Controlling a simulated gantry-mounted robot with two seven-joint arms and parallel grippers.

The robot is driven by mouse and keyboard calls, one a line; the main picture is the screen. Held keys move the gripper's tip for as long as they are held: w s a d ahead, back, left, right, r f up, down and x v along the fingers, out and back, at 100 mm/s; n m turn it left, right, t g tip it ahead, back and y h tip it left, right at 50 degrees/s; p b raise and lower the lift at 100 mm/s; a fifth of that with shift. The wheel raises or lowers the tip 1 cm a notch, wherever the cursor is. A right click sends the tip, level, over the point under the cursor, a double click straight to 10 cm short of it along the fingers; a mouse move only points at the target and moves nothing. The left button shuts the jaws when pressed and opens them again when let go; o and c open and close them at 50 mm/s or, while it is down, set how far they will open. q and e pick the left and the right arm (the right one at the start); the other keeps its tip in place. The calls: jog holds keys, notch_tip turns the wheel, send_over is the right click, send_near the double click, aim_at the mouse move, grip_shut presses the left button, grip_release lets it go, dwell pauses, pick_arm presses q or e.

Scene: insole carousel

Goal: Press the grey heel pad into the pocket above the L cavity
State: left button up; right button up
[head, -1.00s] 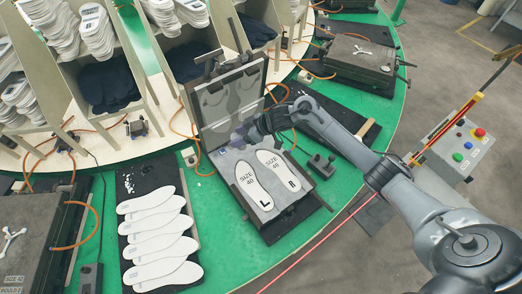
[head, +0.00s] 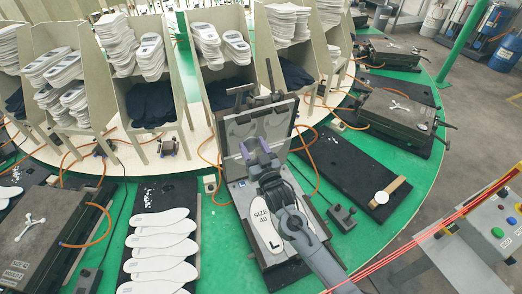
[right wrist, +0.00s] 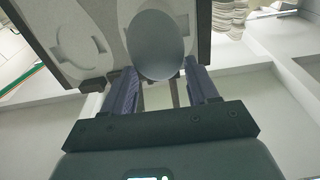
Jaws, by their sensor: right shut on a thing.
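The mould stands open on the green carousel. Its raised lid (head: 274,124) leans back, and its lower half shows the L cavity (head: 262,215) marked SIZE 40. My arm covers the R cavity. My right gripper (head: 260,150) is in front of the inner face of the lid. In the right wrist view, the gripper (right wrist: 160,72) is shut on the grey oval heel pad (right wrist: 156,45). The pad overlaps one recess of the lid (right wrist: 113,35); another recess shows bare at left. I cannot tell whether the pad touches the lid. My left gripper is not in view.
A row of white insoles (head: 160,242) lies on a black board at left. Closed moulds (head: 400,112) stand at left and far right. A black mat (head: 345,165) with a wooden-handled tool lies to the right. Orange hoses and shelves stand behind.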

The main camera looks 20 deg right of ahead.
aim_at(250, 141)
jog(key=shift+s, duration=0.1)
dwell(0.4)
jog(key=shift+w+f, duration=0.1)
jog(key=shift+w, duration=0.2)
jog(key=shift+w+r+b, duration=0.2)
jog(key=shift+w+b, duration=0.4)
jog(key=shift+w, duration=0.55)
jog(key=shift+w+r+b, duration=0.2)
jog(key=shift+w+b, duration=0.4)
jog(key=shift+w, duration=0.75)
jog(key=shift+r, duration=0.1)
